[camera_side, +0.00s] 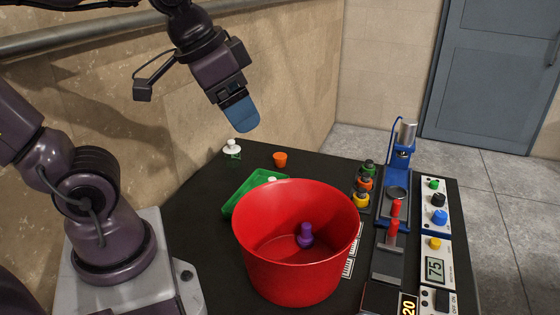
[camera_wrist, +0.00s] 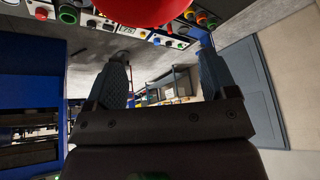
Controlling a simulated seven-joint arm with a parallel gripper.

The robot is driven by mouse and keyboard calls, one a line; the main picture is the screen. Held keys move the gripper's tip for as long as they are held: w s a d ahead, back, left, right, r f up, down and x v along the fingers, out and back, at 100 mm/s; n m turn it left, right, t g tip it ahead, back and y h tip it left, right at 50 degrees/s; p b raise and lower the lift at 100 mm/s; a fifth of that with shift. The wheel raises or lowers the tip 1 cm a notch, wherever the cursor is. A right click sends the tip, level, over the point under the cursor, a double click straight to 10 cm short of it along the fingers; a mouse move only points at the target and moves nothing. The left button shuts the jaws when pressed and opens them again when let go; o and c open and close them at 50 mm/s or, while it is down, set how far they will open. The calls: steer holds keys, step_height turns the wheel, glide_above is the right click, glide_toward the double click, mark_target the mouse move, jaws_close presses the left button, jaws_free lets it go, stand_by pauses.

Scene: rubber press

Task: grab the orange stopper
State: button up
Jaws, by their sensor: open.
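The orange stopper (camera_side: 280,159) is a small tapered piece standing on the black table, behind the red bucket in the side view. My gripper (camera_side: 239,117) hangs in the air above and to the left of it, with blue fingers angled down and nothing seen between them. In the wrist view my gripper (camera_wrist: 161,75) shows its two fingers spread apart with an empty gap. I cannot make out the orange stopper in the wrist view.
A large red bucket (camera_side: 258,248) holding a purple stopper (camera_side: 305,236) stands in front. A green tray (camera_side: 239,196) sits beside it. A white piece (camera_side: 232,147) is at the back left. A blue press (camera_side: 399,160) and control panel (camera_side: 433,223) stand right.

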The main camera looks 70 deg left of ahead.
steer(key=w+a+f+m+g+y, duration=0.3)
steer(key=w+a+f, duration=0.1)
steer(key=w+a, duration=0.5)
steer(key=w+a+f+m+g+y, duration=0.2)
steer(key=w+a+f+g, duration=0.3)
steer(key=w, duration=0.7)
steer(key=w+a+f+m+y, duration=0.4)
steer(key=w+a+f, duration=0.2)
steer(key=a+f, duration=0.3)
steer(key=m+g+y, duration=0.1)
steer(key=m+y, duration=0.2)
steer(key=m, duration=0.2)
glide_toward(280, 156)
steer(key=v, duration=0.3)
steer(key=shift+w+d+r, duration=0.1)
steer(key=shift+w+d, duration=0.2)
steer(key=shift+w, duration=0.05)
steer(key=shift+a+f+y, duration=0.2)
steer(key=shift+f+y, duration=0.1)
steer(key=x, duration=0.7)
steer(key=shift+s+x, duration=0.1)
steer(key=shift+x, duration=1.3)
steer(key=shift+s+x, duration=0.15)
steer(key=shift+x, duration=1.25)
steer(key=shift+d, duration=0.15)
steer(key=c, duration=1)
